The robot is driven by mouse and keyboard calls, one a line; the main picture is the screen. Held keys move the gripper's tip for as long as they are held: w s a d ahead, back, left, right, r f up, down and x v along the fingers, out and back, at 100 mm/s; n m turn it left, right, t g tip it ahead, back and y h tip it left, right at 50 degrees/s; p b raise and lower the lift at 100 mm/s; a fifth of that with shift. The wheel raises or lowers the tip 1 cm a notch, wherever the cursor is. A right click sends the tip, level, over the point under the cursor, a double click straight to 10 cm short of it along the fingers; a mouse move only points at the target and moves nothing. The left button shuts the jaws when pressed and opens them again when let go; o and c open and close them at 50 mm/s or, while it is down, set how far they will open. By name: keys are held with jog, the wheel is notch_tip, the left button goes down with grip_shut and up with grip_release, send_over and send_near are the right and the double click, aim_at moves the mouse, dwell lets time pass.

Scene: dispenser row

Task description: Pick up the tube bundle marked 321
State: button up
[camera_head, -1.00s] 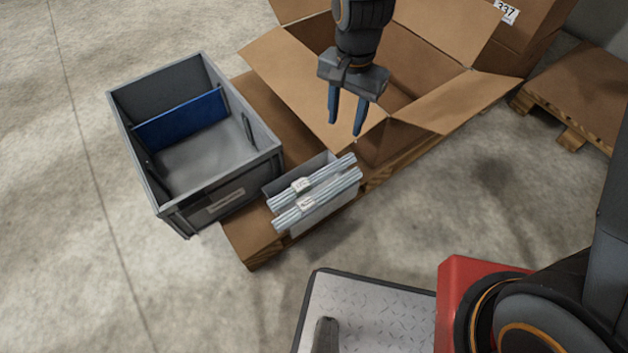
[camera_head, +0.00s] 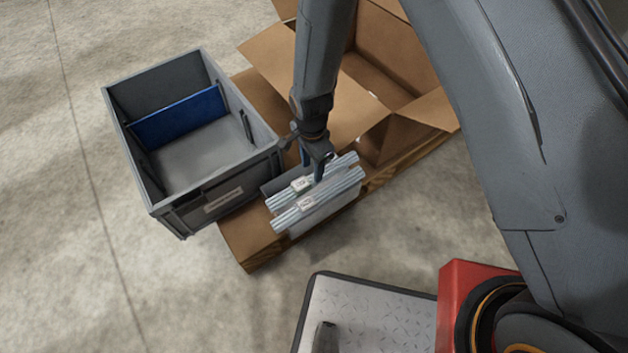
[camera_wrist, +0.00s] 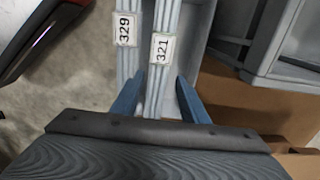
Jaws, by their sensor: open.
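The tube bundle marked 321 (camera_wrist: 159,62) is a pale bundle of thin tubes with a white label, lying between my gripper's blue fingers in the wrist view. My gripper (camera_wrist: 159,80) is open, with one finger on each side of this bundle; whether they touch it I cannot tell. In the head view my gripper (camera_head: 317,172) is down at the upper of two bundles (camera_head: 345,165), whose label is too small to read there. The tube bundle marked 329 (camera_wrist: 125,62) lies parallel, just left of my left finger.
The bundles lie across a small grey holder (camera_head: 318,216) on a wooden pallet (camera_head: 245,237). A grey crate (camera_head: 228,200) with a blue divider (camera_head: 180,118) stands close on the left. An open cardboard box (camera_head: 272,58) stands behind.

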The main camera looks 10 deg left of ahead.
notch_tip(320, 180, down, 5)
jog(key=shift+d+r+b, duration=0.15)
jog(key=shift+r+b, duration=0.05)
jog(key=shift+b, duration=0.55)
jog(key=shift+c, duration=0.4)
jog(key=c, duration=0.8)
jog(key=shift+r, duration=0.15)
